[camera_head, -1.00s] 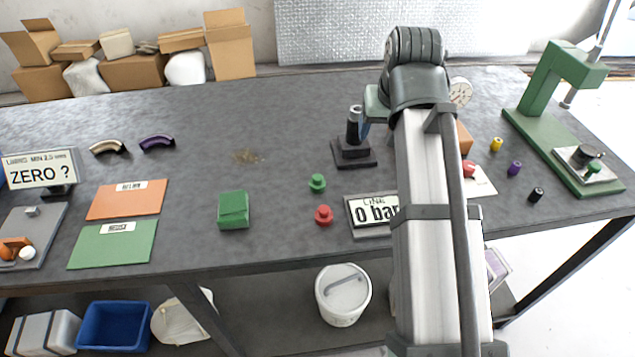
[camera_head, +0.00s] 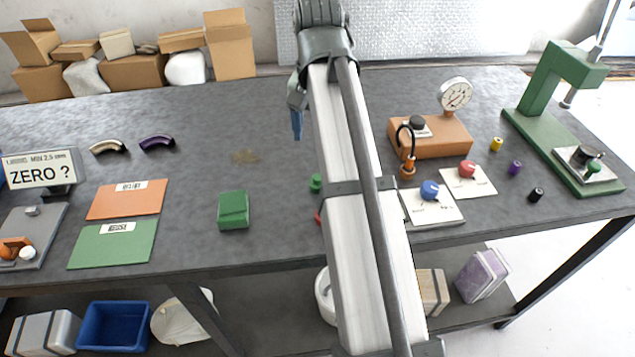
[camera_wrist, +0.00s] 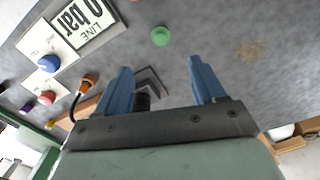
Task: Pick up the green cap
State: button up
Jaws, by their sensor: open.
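The green cap (camera_head: 315,183) sits on the grey table in the head view, partly hidden by my arm. It also shows whole in the wrist view (camera_wrist: 160,36), at the top middle, beyond my fingertips. My gripper (camera_wrist: 160,72) has its two blue fingers wide apart with nothing held. The cap lies apart from the fingers, roughly in line with the gap between them. In the head view only part of my gripper (camera_head: 297,122) shows, above and behind the cap.
A black stand (camera_wrist: 150,85) shows between and below my fingers. A red cap (camera_head: 318,217) is mostly hidden by my arm. A green box (camera_head: 233,210) lies left of the green cap. An orange gauge unit (camera_head: 430,137) stands to the right.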

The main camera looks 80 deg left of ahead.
aim_at(317, 178)
notch_tip(317, 178, down, 13)
jog(key=shift+d+f, duration=0.1)
jog(key=shift+f, duration=0.1)
dwell(0.6)
jog(key=shift+c, duration=0.5)
jog(key=c, duration=1)
jog(key=shift+r, duration=0.15)
